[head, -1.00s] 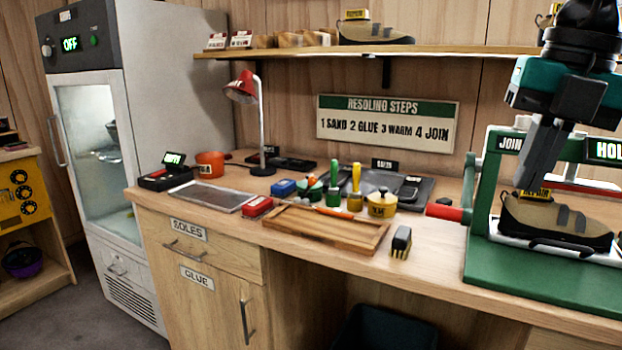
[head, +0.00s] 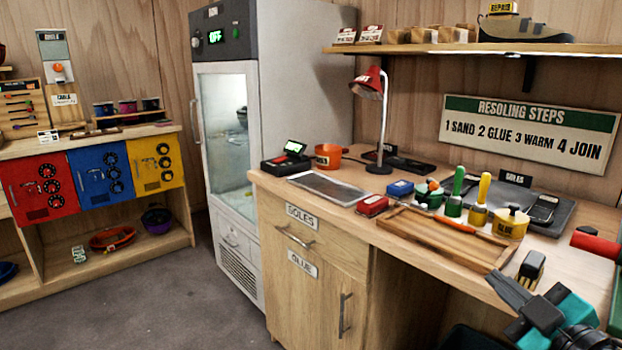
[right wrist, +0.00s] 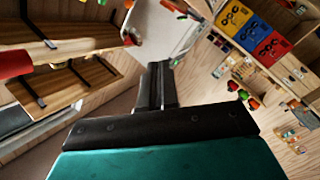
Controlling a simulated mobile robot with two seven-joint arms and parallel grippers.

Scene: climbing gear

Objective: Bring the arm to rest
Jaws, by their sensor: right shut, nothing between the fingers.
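My right gripper (head: 499,286) shows at the lower right of the head view, in front of the workbench edge. Its grey fingers are closed together, hold nothing and point up and to the left. In the right wrist view the shut fingers (right wrist: 157,78) stand in the middle, with a tilted view of the room behind them. My teal and black right wrist (head: 560,320) runs off the lower right of the head view. My left gripper is not in view.
The workbench carries a wooden tray (head: 408,244), a small dark brush-like block (head: 531,268) close to my right gripper, glue pots and a red lamp (head: 369,84). A fridge (head: 225,150) and coloured lockers (head: 100,176) stand left. The floor (head: 140,300) before them is clear.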

